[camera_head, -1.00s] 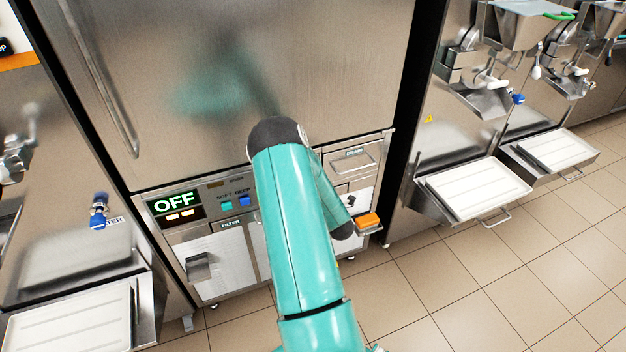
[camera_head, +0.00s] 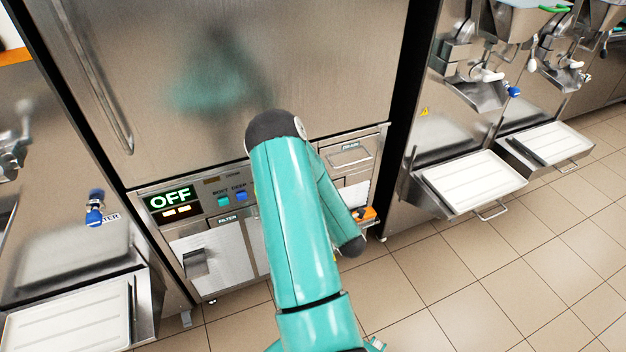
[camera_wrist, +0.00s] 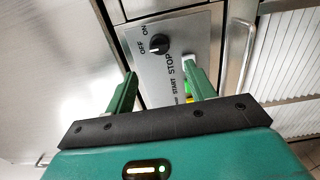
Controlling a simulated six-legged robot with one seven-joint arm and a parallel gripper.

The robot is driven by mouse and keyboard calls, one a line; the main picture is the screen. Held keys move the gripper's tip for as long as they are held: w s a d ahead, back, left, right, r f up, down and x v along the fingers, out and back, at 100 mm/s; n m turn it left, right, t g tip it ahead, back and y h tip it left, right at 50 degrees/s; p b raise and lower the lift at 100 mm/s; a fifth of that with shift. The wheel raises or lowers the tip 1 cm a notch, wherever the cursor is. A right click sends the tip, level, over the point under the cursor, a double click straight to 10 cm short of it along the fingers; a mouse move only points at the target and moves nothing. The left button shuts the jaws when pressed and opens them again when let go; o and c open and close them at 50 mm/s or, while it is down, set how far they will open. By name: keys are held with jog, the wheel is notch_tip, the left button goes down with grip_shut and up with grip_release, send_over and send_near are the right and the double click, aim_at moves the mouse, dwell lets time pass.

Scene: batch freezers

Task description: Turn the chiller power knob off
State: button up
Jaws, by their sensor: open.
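The chiller's power knob (camera_wrist: 159,44) is a round black knob on a grey metal panel (camera_wrist: 205,30) in the wrist view. The labels OFF and ON stand beside it; I cannot tell surely which one it points to. My gripper (camera_wrist: 160,69) has two green fingers spread apart, with nothing between them. The knob lies just beyond the gap between the fingertips, apart from them. In the head view my arm covers the knob and most of my gripper.
STOP and START labels with a lit green button (camera_wrist: 187,88) sit beside the right finger. A metal handle (camera_wrist: 237,55) is to the right. In the head view, white trays (camera_head: 470,183) stick out at right, and an orange item (camera_head: 369,213) shows beside my arm. Tiled floor is clear.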

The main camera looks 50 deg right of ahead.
jog(key=v, duration=0.5)
jog(key=shift+s+a, duration=0.15)
jog(key=shift+s, duration=0.15)
